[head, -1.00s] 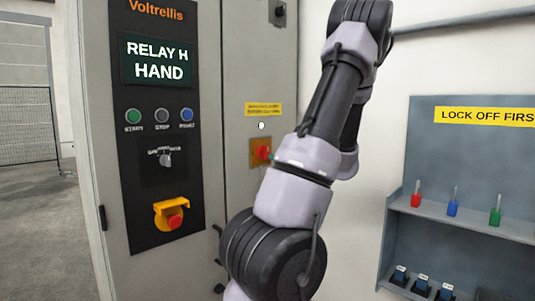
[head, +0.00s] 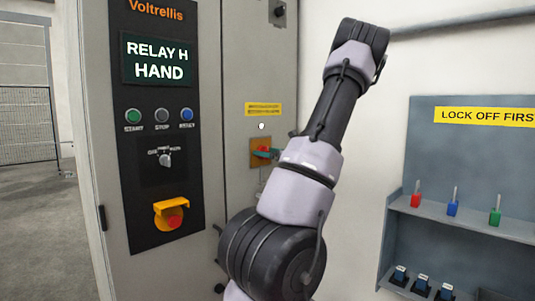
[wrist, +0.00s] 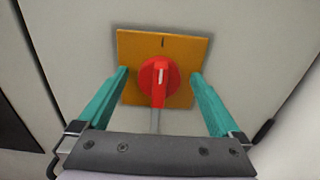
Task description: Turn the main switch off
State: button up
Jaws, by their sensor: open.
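The main switch is a red rotary handle (wrist: 158,80) on a yellow-orange square plate (wrist: 185,50), mounted on the grey cabinet side. Its white pointer line stands about upright, toward the mark at the top of the plate. My gripper (wrist: 160,85) is open, with one teal finger on each side of the red handle. No contact between the fingers and the handle shows. A grey shackle-like piece hangs below the handle in the wrist view.
The cabinet's front panel (head: 150,210) carries a lit screen (head: 157,60), several buttons, a selector knob (head: 165,160) and a red emergency stop (head: 174,221). To the right is a lock-off board (head: 470,150) with red, blue and green padlocks on a shelf.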

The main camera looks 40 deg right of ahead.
jog(key=c, duration=1.3)
jog(key=shift+c, duration=0.2)
